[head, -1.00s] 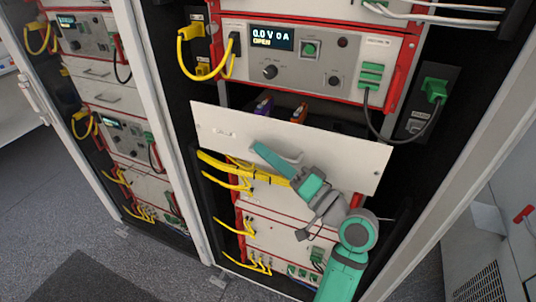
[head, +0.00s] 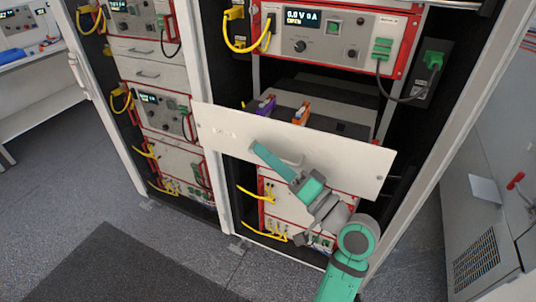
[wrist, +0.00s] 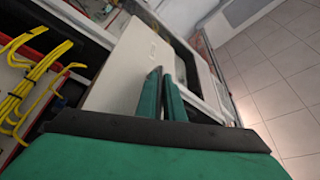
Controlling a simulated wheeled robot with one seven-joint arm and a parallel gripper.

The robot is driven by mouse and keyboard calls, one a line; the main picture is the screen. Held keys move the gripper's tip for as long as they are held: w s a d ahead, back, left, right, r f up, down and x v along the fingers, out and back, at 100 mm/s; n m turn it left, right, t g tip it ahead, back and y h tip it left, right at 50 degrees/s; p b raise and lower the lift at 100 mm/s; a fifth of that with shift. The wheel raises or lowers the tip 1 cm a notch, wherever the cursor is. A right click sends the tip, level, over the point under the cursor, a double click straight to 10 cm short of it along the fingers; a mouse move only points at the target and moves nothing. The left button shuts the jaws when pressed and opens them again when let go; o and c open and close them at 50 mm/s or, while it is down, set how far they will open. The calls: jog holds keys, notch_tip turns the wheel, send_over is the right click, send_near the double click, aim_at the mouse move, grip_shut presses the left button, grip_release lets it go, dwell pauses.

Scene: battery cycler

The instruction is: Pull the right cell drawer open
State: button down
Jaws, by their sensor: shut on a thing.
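The right cell drawer (head: 345,162) has a wide white front panel and stands out from the right rack. Its inside shows behind the panel, with a purple clip (head: 266,105) and an orange clip (head: 301,113) on a dark surface. My gripper (head: 291,168) is at the middle of the panel, shut on the drawer handle (head: 293,160). In the wrist view my green fingers (wrist: 165,85) are close together against the pale panel (wrist: 125,68); the handle between them is mostly hidden.
A cycler unit (head: 330,38) with a lit display sits above the drawer. Yellow cables (head: 262,225) hang below it. The left rack (head: 150,75) has a shut drawer. A white rack post (head: 455,125) stands right of the drawer. Grey floor (head: 200,265) is open in front.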

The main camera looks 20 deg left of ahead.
dwell(0.3)
jog(key=c, duration=1.9)
grip_release()
jog(key=shift+d+f, duration=0.1)
jog(key=shift+d, duration=0.25)
jog(key=v, duration=1)
jog(key=shift+s, duration=0.15)
